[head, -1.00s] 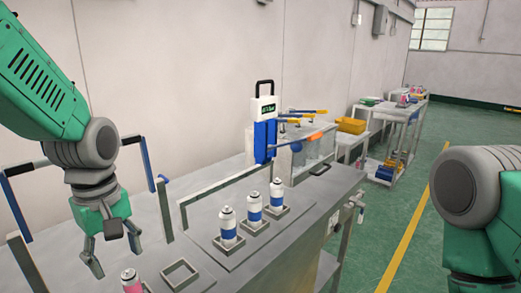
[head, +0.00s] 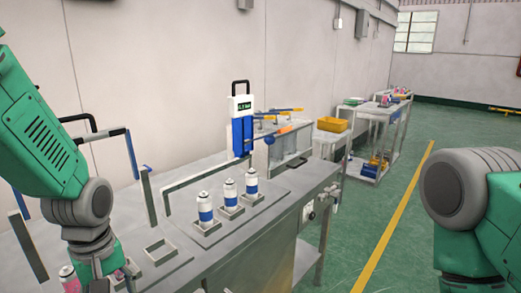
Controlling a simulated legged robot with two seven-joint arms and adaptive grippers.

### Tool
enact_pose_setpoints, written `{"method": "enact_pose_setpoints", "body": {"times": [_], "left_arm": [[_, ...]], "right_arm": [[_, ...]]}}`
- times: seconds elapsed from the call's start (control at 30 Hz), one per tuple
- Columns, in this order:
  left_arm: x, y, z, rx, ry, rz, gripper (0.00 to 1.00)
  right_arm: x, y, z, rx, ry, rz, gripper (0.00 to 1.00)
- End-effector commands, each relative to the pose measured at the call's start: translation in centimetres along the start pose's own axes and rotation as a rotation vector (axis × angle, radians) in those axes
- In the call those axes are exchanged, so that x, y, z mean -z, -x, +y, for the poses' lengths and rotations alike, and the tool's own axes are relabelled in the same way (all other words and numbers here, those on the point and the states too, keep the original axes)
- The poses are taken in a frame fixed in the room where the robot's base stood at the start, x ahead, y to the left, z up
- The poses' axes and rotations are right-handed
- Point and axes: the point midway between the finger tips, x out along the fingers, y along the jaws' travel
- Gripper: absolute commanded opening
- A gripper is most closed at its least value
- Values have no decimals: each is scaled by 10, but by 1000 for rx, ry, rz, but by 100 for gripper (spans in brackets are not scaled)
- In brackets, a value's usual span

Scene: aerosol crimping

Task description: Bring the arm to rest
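My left arm comes in from the left edge and points down over the near end of the bench. Its gripper (head: 118,282) is low in the head view, cut off by the bottom edge, so I cannot tell whether its fingers are open or shut. A can with a pink band (head: 69,277) shows just left of the gripper, also cut by the bottom edge. My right arm shows at the right edge, over the floor; its gripper is out of the picture.
Three white-and-blue cans (head: 228,191) stand in square holders on the grey bench (head: 262,232). An empty square holder (head: 161,251) is nearer. A blue-and-white device (head: 242,120) stands behind. Metal rails rise around the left arm. A yellow line (head: 395,215) crosses open green floor.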

Motion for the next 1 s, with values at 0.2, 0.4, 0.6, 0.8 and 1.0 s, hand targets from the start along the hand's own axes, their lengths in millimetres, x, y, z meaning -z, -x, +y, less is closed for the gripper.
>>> {"method": "enact_pose_setpoints", "body": {"times": [0.2, 0.4, 0.6, 0.8, 1.0], "left_arm": [[-19, -80, -24, 10, -169, 4, 50], [-60, -184, -77, 10, -446, 3, 50], [-116, -252, -139, -13, -741, 17, 50], [-142, -268, -163, -28, -873, 33, 50], [-144, -268, -163, -29, -886, 39, 50]], "right_arm": [[-1, -8, 0, -1, -1, -1, 40], [-2, -20, 0, -1, -1, -1, 40], [-2, -30, 0, 0, -1, -1, 40], [-2, -32, 0, 0, 0, -1, 40], [-2, -32, 0, -1, -1, -1, 40]]}}
